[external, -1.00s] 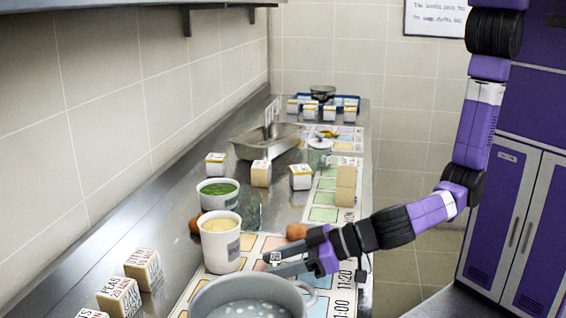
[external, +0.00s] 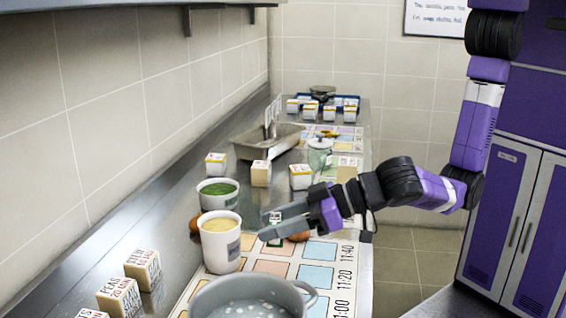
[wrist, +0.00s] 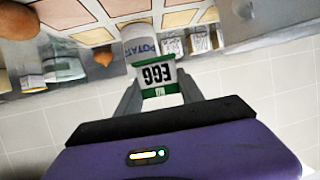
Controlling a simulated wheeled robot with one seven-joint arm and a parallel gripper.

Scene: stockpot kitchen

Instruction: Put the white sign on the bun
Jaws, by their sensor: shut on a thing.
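My gripper (external: 266,224) is shut on a small white sign (external: 274,238) with green edges. In the wrist view the sign (wrist: 158,78) reads EGG and sits between the fingers (wrist: 160,98). A round brown bun (external: 299,237) lies on the counter mat just below and right of the fingers, partly hidden by my gripper. Another brown round thing (external: 195,224) is mostly hidden behind the cups. Two brown round things show at the upper left of the wrist view, one large (wrist: 18,22) and one small (wrist: 104,56). The sign appears apart from both.
A cup of yellow food (external: 221,250) stands close left of my gripper, with a cup of green food (external: 217,195) behind it. A grey pot (external: 250,300) is in front. Labelled blocks (external: 143,268) stand at left; a metal tray (external: 265,146) lies farther back.

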